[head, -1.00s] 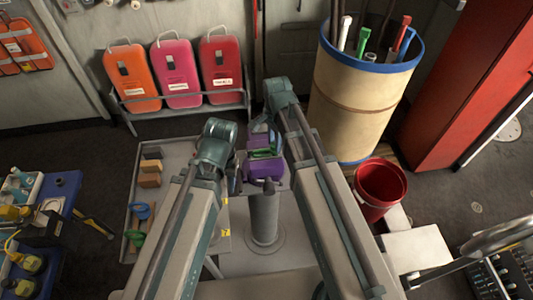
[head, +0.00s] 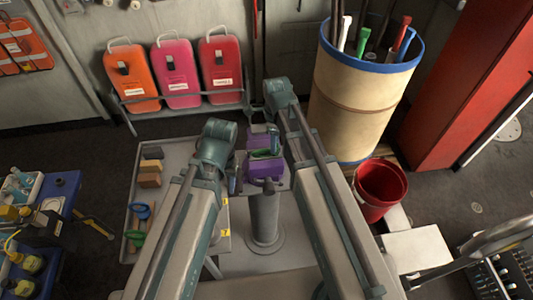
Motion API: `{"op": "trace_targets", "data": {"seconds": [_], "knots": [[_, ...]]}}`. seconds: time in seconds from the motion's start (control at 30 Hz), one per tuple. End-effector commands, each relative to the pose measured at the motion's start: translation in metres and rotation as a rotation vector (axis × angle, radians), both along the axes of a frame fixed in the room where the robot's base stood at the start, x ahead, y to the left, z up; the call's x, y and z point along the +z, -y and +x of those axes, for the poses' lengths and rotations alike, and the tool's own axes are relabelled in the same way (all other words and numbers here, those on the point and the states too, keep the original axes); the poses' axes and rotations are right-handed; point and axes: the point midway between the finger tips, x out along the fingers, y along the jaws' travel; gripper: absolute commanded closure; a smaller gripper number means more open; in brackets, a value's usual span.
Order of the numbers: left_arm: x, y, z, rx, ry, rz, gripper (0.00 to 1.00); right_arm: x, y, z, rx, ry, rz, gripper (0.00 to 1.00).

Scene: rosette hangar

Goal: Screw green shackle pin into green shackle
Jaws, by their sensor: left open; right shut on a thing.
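The green shackle (head: 262,153) shows as a small green strip in the jaws of the purple vise (head: 265,169), on top of a grey post. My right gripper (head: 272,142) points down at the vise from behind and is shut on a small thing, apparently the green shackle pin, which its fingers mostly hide. I cannot tell whether the pin touches the shackle. My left gripper (head: 238,172) is open and empty, just left of the vise. Its fingertips are partly hidden by its wrist.
A grey tray table (head: 178,150) at left holds tan blocks (head: 150,173), a blue item (head: 141,210) and a green item (head: 135,239). A red bucket (head: 381,187) and a tall tan barrel (head: 360,95) stand at right. Coloured cases (head: 176,72) stand behind.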

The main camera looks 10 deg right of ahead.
Motion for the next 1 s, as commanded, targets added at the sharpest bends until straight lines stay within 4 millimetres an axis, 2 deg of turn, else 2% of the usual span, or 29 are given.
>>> {"op": "trace_targets", "data": {"seconds": [0.53,0.7,0.9,0.93,1.0], "knots": [[-0.0011,0.0,0.0,0.0,0.0,0.0,0.5,-0.0011,0.0,-0.0001,-0.722,0.0,0.0,1.0],[-0.0012,0.0,0.0,0.0,0.0,0.0,0.5,-0.0012,0.0,-0.0001,-0.824,0.0,0.0,1.0],[-0.0012,0.0,0.0,0.0,0.0,0.0,0.5,-0.0012,0.0,-0.0001,-0.832,0.0,0.0,1.0],[-0.0012,0.0,0.0,0.0,0.0,0.0,0.5,-0.0012,0.0,-0.0001,-0.831,0.0,0.0,0.64],[-0.0012,0.0,0.0,0.0,0.0,0.0,0.5,-0.0012,0.0,-0.0001,-0.831,0.0,0.0,0.52]]}}
